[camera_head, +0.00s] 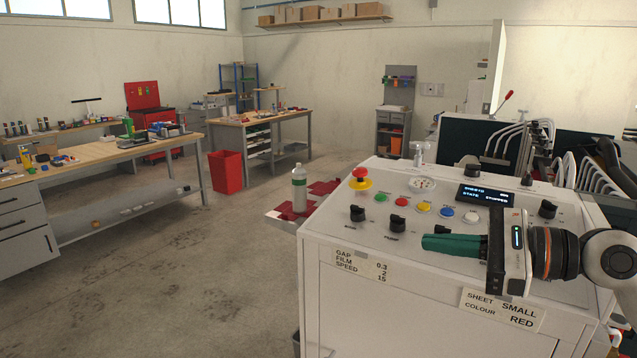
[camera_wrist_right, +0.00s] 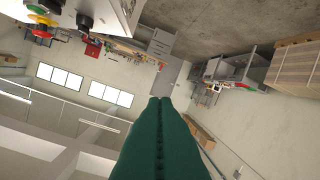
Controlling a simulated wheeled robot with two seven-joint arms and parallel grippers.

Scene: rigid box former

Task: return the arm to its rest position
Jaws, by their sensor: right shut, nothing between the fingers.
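My right gripper (camera_head: 428,243) reaches in from the right over the front part of the machine's control panel (camera_head: 415,215). Its green fingers are together, empty, and point left. In the right wrist view the closed green fingers (camera_wrist_right: 160,140) fill the lower middle with nothing between them. The gripper covers part of the panel's front right. My left gripper is not in the head view.
The panel carries a red emergency knob (camera_head: 360,178), several coloured buttons, black knobs and a small display (camera_head: 484,195). A bottle (camera_head: 299,188) stands at the panel's left on a red surface. Workbenches (camera_head: 95,155) stand at the far left. The floor (camera_head: 190,270) between is clear.

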